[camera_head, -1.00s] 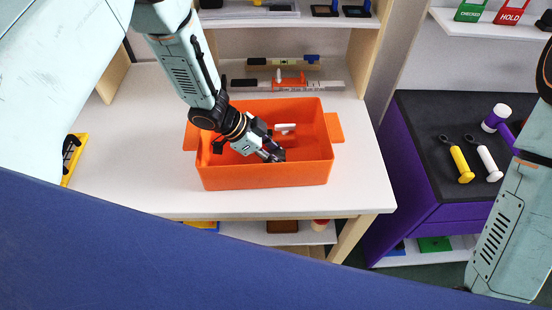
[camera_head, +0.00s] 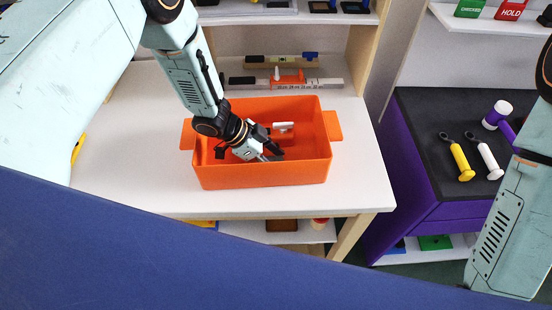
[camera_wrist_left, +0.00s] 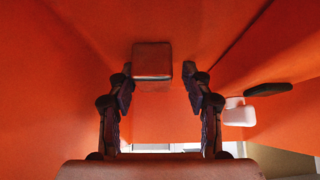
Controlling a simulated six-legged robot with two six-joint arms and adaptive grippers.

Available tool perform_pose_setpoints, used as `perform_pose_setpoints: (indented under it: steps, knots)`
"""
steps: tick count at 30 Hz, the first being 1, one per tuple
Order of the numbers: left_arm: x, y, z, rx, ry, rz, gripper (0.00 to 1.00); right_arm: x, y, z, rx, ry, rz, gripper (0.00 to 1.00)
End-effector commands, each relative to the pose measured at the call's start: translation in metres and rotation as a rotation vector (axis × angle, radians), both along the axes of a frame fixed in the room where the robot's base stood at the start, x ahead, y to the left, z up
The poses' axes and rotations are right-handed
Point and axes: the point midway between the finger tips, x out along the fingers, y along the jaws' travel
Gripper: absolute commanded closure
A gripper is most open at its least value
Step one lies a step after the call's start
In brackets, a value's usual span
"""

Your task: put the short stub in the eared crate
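The eared crate (camera_head: 262,178) is an orange open box with a tab at each end, standing on the white table. My left gripper (camera_head: 274,154) reaches down inside it. In the left wrist view its fingers (camera_wrist_left: 160,92) are apart, with nothing gripped between them. A small reddish-brown block (camera_wrist_left: 152,62) shows beyond and between the fingertips, apart from both. I cannot tell for sure whether it is the short stub. A white piece (camera_head: 283,127) also shows inside the crate near its back wall. My right arm shows at the right edge, but its gripper is out of view.
A spirit level (camera_head: 282,62) and an orange-and-grey measuring tool (camera_head: 286,82) lie behind the crate. A purple cabinet (camera_head: 408,215) at the right holds a yellow-handled tool (camera_head: 460,161), a white-handled tool (camera_head: 489,161) and a purple mallet (camera_head: 497,116).

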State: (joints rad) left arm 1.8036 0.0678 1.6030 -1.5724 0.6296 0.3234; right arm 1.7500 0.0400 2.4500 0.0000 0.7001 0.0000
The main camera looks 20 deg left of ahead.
Motion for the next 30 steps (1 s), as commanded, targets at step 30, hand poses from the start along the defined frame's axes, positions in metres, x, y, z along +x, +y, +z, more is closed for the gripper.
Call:
perform_pose_setpoints:
  steps: [30]
  knots:
    - [-0.020, 0.060, 0.086, -0.001, -0.001, 0.002, 0.46, 0.000, 0.000, 0.010, 0.000, 0.000, 0.000, 0.67]
